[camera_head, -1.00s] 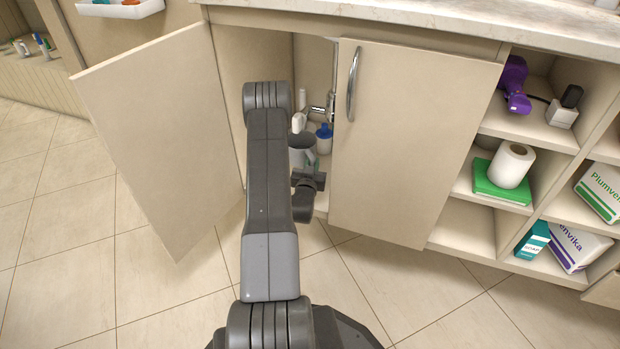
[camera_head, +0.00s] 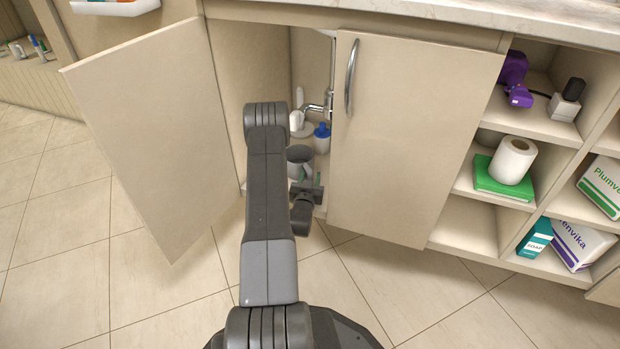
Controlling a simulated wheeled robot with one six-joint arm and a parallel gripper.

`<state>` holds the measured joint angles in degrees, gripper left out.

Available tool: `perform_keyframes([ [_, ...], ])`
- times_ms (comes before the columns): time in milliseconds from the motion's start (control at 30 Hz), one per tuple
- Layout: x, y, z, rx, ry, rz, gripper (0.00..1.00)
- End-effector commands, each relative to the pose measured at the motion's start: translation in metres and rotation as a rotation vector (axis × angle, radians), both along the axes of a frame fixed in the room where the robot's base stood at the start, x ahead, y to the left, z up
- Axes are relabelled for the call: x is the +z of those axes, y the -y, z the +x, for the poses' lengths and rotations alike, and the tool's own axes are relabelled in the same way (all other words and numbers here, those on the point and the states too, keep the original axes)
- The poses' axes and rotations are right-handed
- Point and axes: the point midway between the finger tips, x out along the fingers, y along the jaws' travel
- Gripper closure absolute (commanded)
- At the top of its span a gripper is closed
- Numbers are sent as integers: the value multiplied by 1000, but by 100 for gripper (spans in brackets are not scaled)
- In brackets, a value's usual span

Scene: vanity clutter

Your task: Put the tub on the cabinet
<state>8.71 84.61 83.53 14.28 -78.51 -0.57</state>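I cannot pick out the tub for certain.
A blue bottle (camera_head: 321,138) and white items stand inside near a metal pipe (camera_head: 328,103). Open shelves at right hold a purple hair dryer (camera_head: 513,70), a paper roll (camera_head: 513,160) on a green box (camera_head: 490,178), and several cartons. The tiled floor (camera_head: 60,220) at left is clear.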

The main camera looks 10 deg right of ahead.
Motion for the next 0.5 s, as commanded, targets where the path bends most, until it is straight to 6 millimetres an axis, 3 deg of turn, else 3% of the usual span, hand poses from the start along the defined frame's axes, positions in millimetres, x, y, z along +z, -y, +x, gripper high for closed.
perform_keyframes([
  [300, 4, 0, 0, 0, 1, 0, 60],
  [500, 5, -13, -30, 0, -4, 1, 60],
])
